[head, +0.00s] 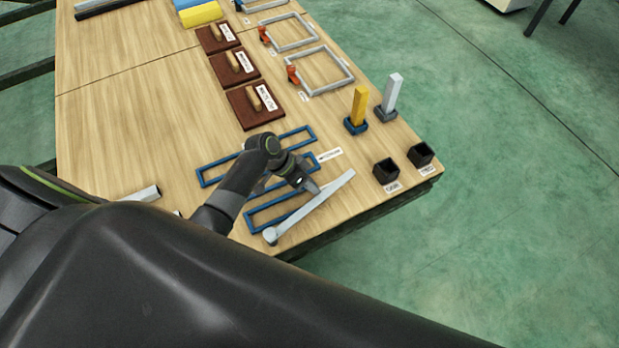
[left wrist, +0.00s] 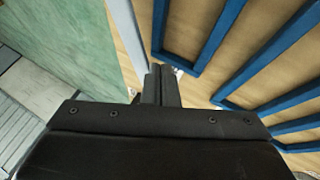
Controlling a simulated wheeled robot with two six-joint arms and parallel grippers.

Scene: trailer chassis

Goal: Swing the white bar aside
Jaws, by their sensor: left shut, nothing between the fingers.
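The white bar (head: 318,203) lies at a slant near the table's front right edge, beside the blue frames (head: 262,223). Its lower left end has a round knob-like part. In the left wrist view the white bar (left wrist: 127,40) runs up from the fingertips' left side. My left gripper (head: 312,187) is shut and empty, over the blue frames and close to the bar's inner side. In the left wrist view its fingers (left wrist: 160,84) point down between the bar and a blue frame (left wrist: 190,40). I cannot tell whether they touch the bar. My right gripper is out of view.
Two black square cups (head: 386,170) (head: 420,154) stand at the right corner. A yellow post (head: 358,108) and a white post (head: 391,97) stand behind them. Brown boards (head: 255,105) and grey frames (head: 320,72) lie farther back. Green floor (head: 500,220) is beyond the edge.

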